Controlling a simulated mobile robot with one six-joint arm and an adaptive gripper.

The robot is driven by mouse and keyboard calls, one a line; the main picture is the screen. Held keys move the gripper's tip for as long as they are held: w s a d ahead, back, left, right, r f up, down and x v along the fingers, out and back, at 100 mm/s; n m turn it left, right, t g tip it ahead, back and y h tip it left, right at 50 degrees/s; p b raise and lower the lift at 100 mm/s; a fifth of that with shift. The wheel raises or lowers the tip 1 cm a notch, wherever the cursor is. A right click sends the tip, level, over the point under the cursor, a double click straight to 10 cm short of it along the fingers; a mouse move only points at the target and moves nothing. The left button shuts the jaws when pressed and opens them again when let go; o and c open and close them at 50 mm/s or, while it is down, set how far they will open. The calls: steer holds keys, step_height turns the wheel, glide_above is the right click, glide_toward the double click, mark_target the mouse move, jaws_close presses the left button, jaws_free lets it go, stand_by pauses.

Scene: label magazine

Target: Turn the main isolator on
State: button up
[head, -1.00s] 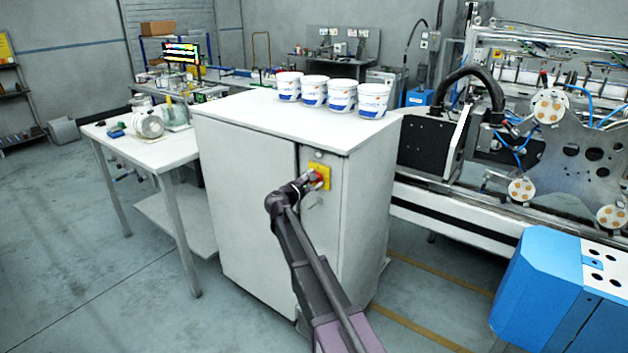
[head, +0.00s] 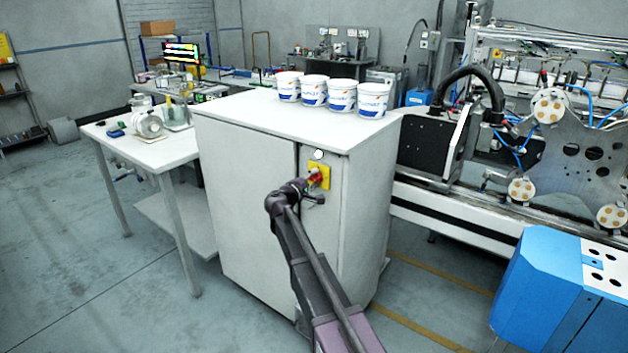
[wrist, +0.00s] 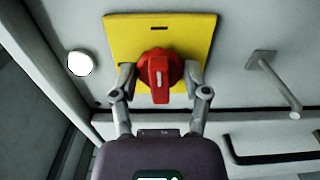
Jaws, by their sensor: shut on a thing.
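The main isolator is a red rotary knob (wrist: 158,78) on a square yellow plate (wrist: 190,33), on the front of a white cabinet (head: 245,200). In the wrist view my gripper (wrist: 160,77) has one finger on each side of the knob and is shut on it. The knob's raised grip lies up and down in that view, roughly in line with a dark mark at the plate's top. In the head view my gripper (head: 311,186) partly covers the knob and plate. A round lamp (wrist: 81,63) beside the plate glows white; it also shows in the head view (head: 318,154).
A bar handle (wrist: 275,85) sticks out of the cabinet face near the plate. Several white tubs (head: 343,96) stand on the cabinet top. A table (head: 150,150) is at the left, a machine (head: 540,130) at the right, and a blue unit (head: 545,285) at the front right.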

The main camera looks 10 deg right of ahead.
steer(key=shift+m, duration=0.4)
steer(key=o, duration=1.1)
steer(key=shift+o, duration=0.2)
steer(key=shift+s, duration=0.1)
steer(key=v, duration=1.1)
steer(key=shift+s+a, duration=0.25)
steer(key=shift+a, duration=0.05)
steer(key=shift+d, duration=0.1)
